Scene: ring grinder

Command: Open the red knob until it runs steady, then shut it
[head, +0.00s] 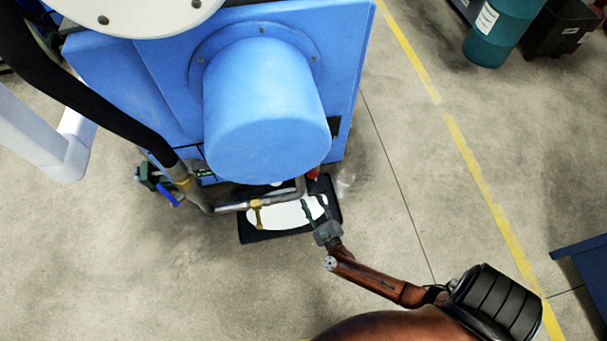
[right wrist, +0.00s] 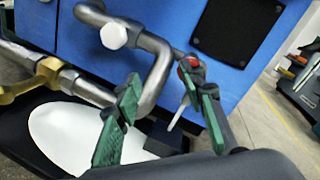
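The red knob (head: 313,173) shows as a small red spot at the lower right edge of the blue machine (head: 265,110). In the right wrist view the red knob (right wrist: 187,64) is partly hidden by the tip of the right-hand finger; I cannot tell if they touch. My right gripper (head: 314,202) is at the pipework by the knob. In the wrist view its two green fingers (right wrist: 162,76) stand apart with nothing held between them. A thin white strip (right wrist: 178,114) slants down below the knob; I cannot tell if it is liquid or a part. My left gripper is not in view.
A bent metal pipe (head: 235,207) with a brass fitting (head: 257,216) runs in front of the machine above a white oval (head: 275,215) on a black tray (head: 253,237). A black hose (head: 90,100) joins from the left.

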